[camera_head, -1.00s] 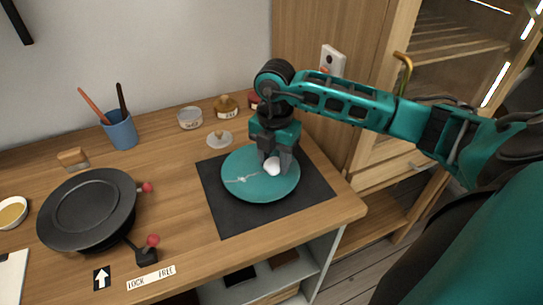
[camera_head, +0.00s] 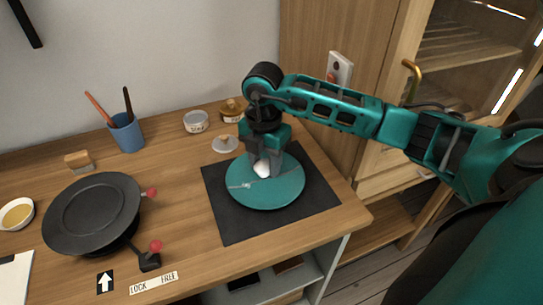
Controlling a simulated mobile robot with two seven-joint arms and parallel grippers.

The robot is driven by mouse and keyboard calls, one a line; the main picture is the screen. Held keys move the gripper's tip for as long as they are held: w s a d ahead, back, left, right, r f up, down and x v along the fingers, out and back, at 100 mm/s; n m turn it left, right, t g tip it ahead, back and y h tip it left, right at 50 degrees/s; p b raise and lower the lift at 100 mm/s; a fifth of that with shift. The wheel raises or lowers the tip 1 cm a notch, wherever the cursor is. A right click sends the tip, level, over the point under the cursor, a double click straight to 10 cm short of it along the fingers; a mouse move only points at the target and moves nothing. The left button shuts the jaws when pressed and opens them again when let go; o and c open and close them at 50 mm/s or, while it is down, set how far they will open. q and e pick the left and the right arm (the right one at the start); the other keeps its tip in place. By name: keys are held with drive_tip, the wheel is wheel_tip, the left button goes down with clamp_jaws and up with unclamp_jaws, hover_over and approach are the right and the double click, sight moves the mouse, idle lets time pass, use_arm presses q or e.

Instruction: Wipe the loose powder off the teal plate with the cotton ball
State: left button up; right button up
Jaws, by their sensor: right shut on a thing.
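The teal plate (camera_head: 272,198) lies on a dark square mat (camera_head: 231,222) near the right end of the wooden counter. A pale, streaky line (camera_head: 243,185) shows on the plate's left part. My right gripper (camera_head: 265,165) is over the plate's upper left part, pointing down, shut on the white cotton ball (camera_head: 262,169). The ball is at or just above the plate's surface; I cannot tell if it touches. The gripper hides part of the plate's far rim. My left gripper is not in view.
A black turntable (camera_head: 92,212) with red-knobbed levers stands at the left. Behind the mat are a small lidded jar (camera_head: 196,122), a knobbed disc (camera_head: 226,144) and a brown-lidded jar (camera_head: 232,110). A blue cup (camera_head: 127,134) holds brushes.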

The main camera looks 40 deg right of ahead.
drive_tip(key=shift+a+f, duration=0.2)
drive_tip(key=shift+a, duration=0.35)
drive_tip(key=shift+s+a, duration=0.1)
drive_tip(key=shift+a, duration=0.1)
drive_tip(key=shift+r+p, duration=0.8)
drive_tip(key=shift+r, duration=0.05)
drive_tip(key=shift+f, duration=0.1)
drive_tip(key=shift+r, duration=2.3)
